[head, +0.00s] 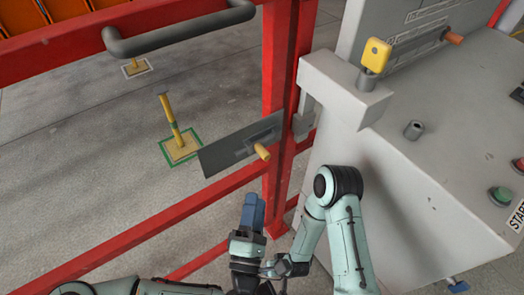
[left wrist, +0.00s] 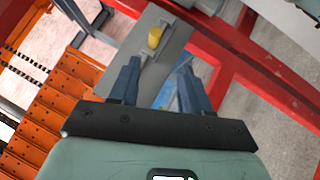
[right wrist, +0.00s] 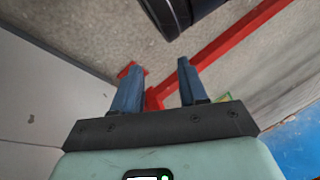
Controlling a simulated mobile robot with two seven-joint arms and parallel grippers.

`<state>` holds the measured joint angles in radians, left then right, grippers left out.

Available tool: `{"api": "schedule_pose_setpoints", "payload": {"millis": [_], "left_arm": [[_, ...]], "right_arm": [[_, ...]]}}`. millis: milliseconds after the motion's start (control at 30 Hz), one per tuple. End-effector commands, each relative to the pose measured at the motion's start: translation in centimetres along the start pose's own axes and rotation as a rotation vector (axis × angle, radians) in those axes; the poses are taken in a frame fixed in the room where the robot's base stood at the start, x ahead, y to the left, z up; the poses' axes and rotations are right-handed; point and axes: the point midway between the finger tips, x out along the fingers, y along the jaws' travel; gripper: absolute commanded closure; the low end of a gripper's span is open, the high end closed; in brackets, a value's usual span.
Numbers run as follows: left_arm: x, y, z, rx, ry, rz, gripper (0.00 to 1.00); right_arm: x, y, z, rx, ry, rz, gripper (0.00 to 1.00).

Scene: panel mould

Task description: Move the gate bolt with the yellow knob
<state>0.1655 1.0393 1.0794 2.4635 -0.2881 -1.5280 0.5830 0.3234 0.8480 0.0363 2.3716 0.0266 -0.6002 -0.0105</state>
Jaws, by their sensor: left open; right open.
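The gate bolt is a flat grey plate (head: 225,150) with a small bracket and a yellow-orange knob (head: 262,152), mounted by the red gate post. In the left wrist view the knob (left wrist: 155,38) lies beyond the fingertips, on the grey plate (left wrist: 178,40). My left gripper (head: 252,205) is below the knob in the head view and apart from it. Its blue fingers (left wrist: 158,68) are open and empty. My right gripper (right wrist: 158,66) is open and empty, facing the floor and a red bar; its fingers cannot be made out in the head view.
A red post (head: 280,60) and red rails frame the gate, with a grey handle (head: 180,32) at top. A grey cabinet (head: 430,160) on the right carries a yellow key-like tag (head: 376,55), an orange-tipped lever (head: 452,38) and a green button (head: 501,196).

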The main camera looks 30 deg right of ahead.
Motion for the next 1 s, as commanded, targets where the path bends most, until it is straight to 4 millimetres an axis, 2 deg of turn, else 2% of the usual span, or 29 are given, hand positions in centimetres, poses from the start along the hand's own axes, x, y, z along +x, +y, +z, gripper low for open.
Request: {"api": "schedule_pose_setpoints", "payload": {"millis": [167,500,700,1000], "left_arm": [[1.7,0.8,0.1,-0.014,0.006,0.026,0.53],[8.8,0.8,0.0,-0.013,0.007,0.022,0.53],[11.9,0.8,0.0,-0.012,0.006,0.020,0.53],[13.4,0.8,0.1,-0.012,0.004,0.018,0.53]], "right_arm": [[0.2,0.1,-0.4,0.001,0.012,0.000,0.57],[1.1,1.0,0.7,0.010,-0.022,0.016,0.57],[1.5,1.6,1.4,0.015,-0.043,0.026,0.57],[1.7,1.8,1.7,0.018,-0.053,0.031,0.57]]}}
